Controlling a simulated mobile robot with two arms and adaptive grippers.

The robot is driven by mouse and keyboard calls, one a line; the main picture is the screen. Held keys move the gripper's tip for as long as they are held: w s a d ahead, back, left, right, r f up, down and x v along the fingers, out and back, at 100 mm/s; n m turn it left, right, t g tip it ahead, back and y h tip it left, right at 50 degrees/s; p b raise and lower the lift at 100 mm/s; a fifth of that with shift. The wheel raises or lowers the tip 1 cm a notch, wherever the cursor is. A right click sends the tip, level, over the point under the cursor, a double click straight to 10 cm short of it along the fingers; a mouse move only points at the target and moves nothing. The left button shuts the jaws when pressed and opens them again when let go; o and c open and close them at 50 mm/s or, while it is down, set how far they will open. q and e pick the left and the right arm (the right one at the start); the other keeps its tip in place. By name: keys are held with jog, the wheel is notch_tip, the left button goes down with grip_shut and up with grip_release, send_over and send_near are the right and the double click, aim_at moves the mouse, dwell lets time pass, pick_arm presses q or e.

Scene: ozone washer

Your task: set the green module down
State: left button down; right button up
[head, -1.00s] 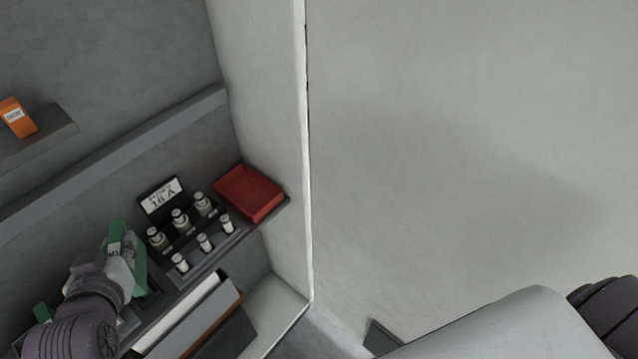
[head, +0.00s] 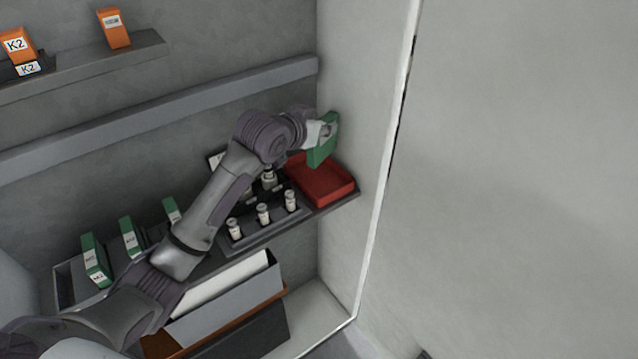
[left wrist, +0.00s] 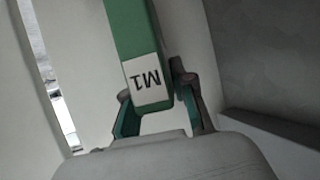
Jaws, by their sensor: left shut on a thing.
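The green module (head: 322,150) is held up in my left gripper (head: 322,131) at the right end of the shelf, above the back part of the red tray (head: 345,190). In the left wrist view the green module (left wrist: 132,35) shows its white M1 label, and the left gripper's fingers (left wrist: 158,105) are on either side of its end. The red tray looks empty where it shows; the module and gripper hide its back corner. My right gripper is not in view.
White cylindrical fuses (head: 263,213) stand in a dark holder left of the tray. Several other green modules (head: 131,238) stand in a rack at the shelf's left. Orange modules (head: 115,28) sit on an upper ledge. A side wall (head: 360,90) rises close right of the tray.

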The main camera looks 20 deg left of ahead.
pick_arm(q)
jog(key=shift+w+a+f+p, duration=0.25)
jog(key=shift+a+f, duration=0.05)
jog(key=shift+f, duration=1.2)
jog(key=shift+w+a+f+p, duration=0.2)
jog(key=shift+w+a+f, duration=0.1)
jog(key=shift+f, duration=1.15)
jog(key=shift+w+a+f+p, duration=0.25)
jog(key=shift+f, duration=1.25)
jog(key=c, duration=1)
grip_release()
jog(key=shift+f, duration=0.2)
